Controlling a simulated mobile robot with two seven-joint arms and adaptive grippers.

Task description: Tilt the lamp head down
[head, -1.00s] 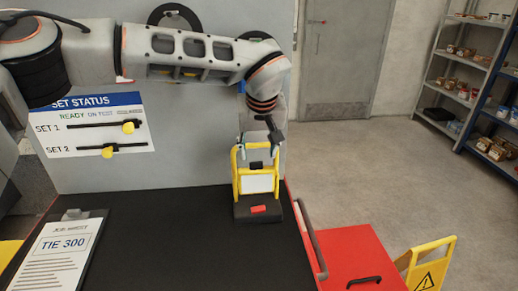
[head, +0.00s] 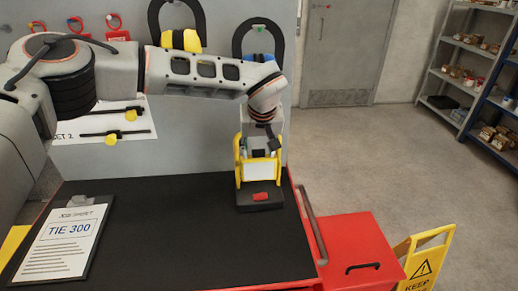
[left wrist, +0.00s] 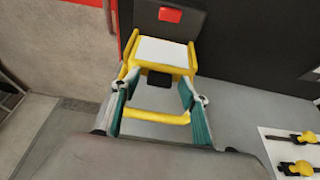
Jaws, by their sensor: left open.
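The work lamp stands on the black bench top at its far right corner. It has a yellow frame, a pale panel on its head (head: 259,170) and a dark base (head: 258,204) with a red switch (head: 260,196). My left gripper (head: 261,147) is at the top of the lamp, pointing down from behind it. In the left wrist view my left gripper (left wrist: 158,86) is open, its teal fingers on either side of the yellow frame (left wrist: 155,115) and a small black block (left wrist: 160,81). Whether the fingers touch the frame I cannot tell. My right gripper is not in view.
A clipboard (head: 68,240) lies on the bench's left side. A grey panel (head: 215,130) with hung ear-muff-like items (head: 180,40) stands behind. A red cabinet (head: 350,250) and yellow floor sign (head: 422,268) are right. The black bench top (head: 180,230) is otherwise clear.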

